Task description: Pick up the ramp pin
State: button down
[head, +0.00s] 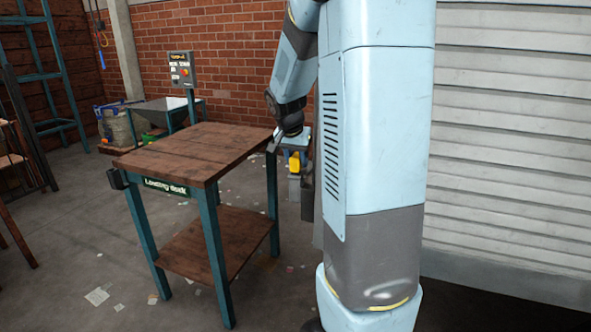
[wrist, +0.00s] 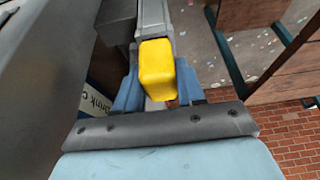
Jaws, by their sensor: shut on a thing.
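The ramp pin shows as a yellow block-like grip (wrist: 157,68) in the wrist view, upper middle. My gripper (wrist: 157,88) is shut on it, with a light blue part on each side of the yellow. In the head view the yellow pin (head: 294,162) is small, just right of the table and beside my arm column. A grey piece lies directly below it there. The pin's shaft is hidden, and I cannot tell whether it still sits in something. My gripper's fingers are partly hidden in the head view.
The wooden loading dock table (head: 190,143) stands left of my gripper, with a lower shelf (head: 215,242). A control box (head: 181,69) on a post and a grey hopper (head: 160,108) stand behind it. Paper scraps litter the floor. A label (wrist: 97,102) shows at left in the wrist view.

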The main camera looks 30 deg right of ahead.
jog(key=shift+r, duration=0.15)
notch_tip(320, 180, up, 10)
jog(key=shift+f, duration=0.15)
dwell(0.4)
notch_tip(320, 180, up, 12)
dwell(1.4)
dwell(0.9)
